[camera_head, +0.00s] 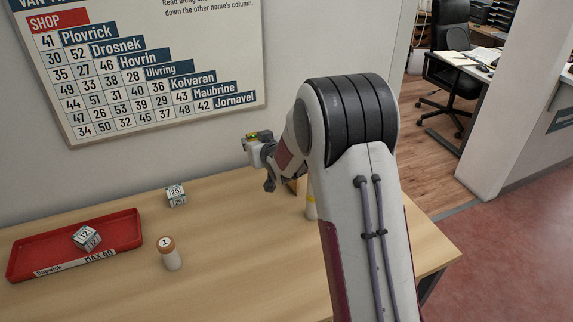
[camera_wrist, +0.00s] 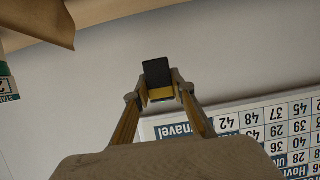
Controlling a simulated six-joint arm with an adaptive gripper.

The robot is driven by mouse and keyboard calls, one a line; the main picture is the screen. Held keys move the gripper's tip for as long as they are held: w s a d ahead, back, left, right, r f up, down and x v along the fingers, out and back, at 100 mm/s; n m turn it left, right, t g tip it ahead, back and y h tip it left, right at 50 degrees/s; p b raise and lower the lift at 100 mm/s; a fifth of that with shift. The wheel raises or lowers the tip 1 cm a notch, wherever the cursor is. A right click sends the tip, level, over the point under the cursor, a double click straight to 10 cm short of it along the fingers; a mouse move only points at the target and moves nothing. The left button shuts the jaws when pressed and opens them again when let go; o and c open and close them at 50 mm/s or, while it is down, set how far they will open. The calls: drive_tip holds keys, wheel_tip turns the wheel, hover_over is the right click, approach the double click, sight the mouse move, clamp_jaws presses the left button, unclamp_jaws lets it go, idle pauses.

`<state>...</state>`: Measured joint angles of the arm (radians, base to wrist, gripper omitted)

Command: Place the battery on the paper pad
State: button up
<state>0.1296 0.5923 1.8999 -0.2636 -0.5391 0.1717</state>
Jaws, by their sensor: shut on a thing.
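My gripper (camera_wrist: 161,94) is shut on a small dark block with a yellow band, which I take to be the battery (camera_wrist: 156,72). It holds the battery in the air, facing the pale wall. In the head view my gripper (camera_head: 262,148) is above the table, below the chart's right corner, and it is small and partly turned away. I cannot make out the battery clearly there. I cannot identify the paper pad in either view; my arm hides part of the table's right side.
A chart (camera_head: 140,75) hangs behind.

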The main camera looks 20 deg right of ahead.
drive_tip(key=shift+d+r+n+y, duration=0.95)
drive_tip(key=shift+d+r, duration=1.35)
drive_tip(key=shift+d, duration=1.75)
drive_tip(key=shift+d+r+n+y, duration=0.9)
drive_tip(key=shift+d+r, duration=1.4)
drive_tip(key=shift+d, duration=1.75)
drive_tip(key=s+a+f+n+g+y, duration=0.2)
drive_tip(key=s+a+n+g+y, duration=0.2)
drive_tip(key=s+a+n+y, duration=0.1)
drive_tip(key=s+a, duration=0.1)
drive_tip(key=s, duration=0.1)
drive_tip(key=shift+s+a, duration=0.35)
drive_tip(key=shift+y, duration=0.25)
